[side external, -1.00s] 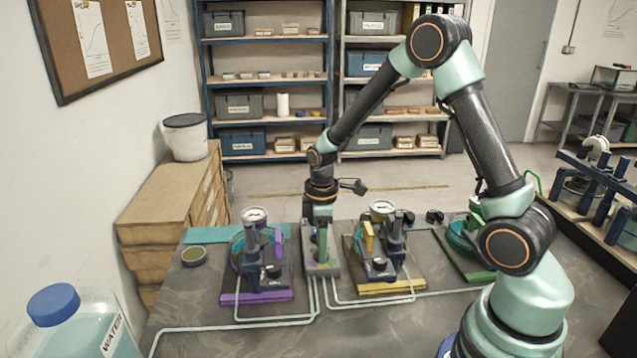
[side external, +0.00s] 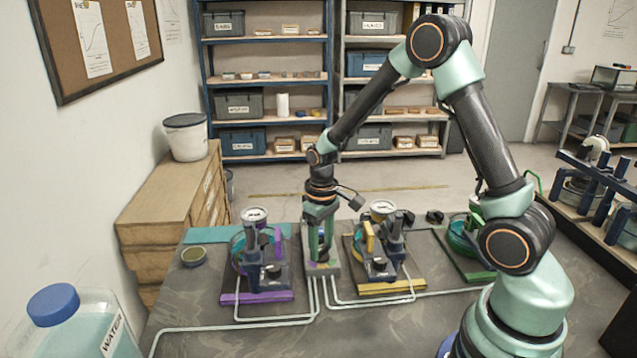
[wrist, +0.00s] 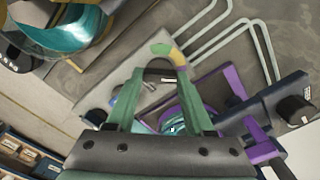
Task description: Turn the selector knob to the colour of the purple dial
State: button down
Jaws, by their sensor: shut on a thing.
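The selector box (side external: 321,269) stands between the purple-based and yellow-based stations. My gripper (side external: 320,250) points straight down over it, with its green fingers around the knob. In the wrist view my gripper (wrist: 161,72) is shut on the dark selector knob (wrist: 160,76). A coloured arc (wrist: 179,57) with green, yellow and purple parts curves beside the knob. The knob's pointed-to colour cannot be told. The purple dial (side external: 254,214) is a round white-faced gauge above the purple base (side external: 257,298). The fingers hide most of the knob in the side view.
The yellow station (side external: 391,287) stands close on the right, with its gauge (side external: 382,207) near my wrist. A green station (side external: 462,238) is further right. Pale pipes (side external: 240,325) run along the table front. A water jug (side external: 75,325) stands at lower left.

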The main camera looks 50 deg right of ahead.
aim_at(321, 249)
jog(key=shift+m, duration=0.6)
jog(key=shift+c, duration=1.4)
grip_release()
notch_tip(321, 249, up, 12)
jog(key=shift+r, duration=0.15)
jog(key=s+a+r+n+t, duration=0.1)
jog(key=s+a+r+t, duration=0.4)
jog(key=s+r, duration=0.3)
jog(key=s+a, duration=0.1)
jog(key=s, duration=0.2)
jog(key=shift+t, duration=0.3)
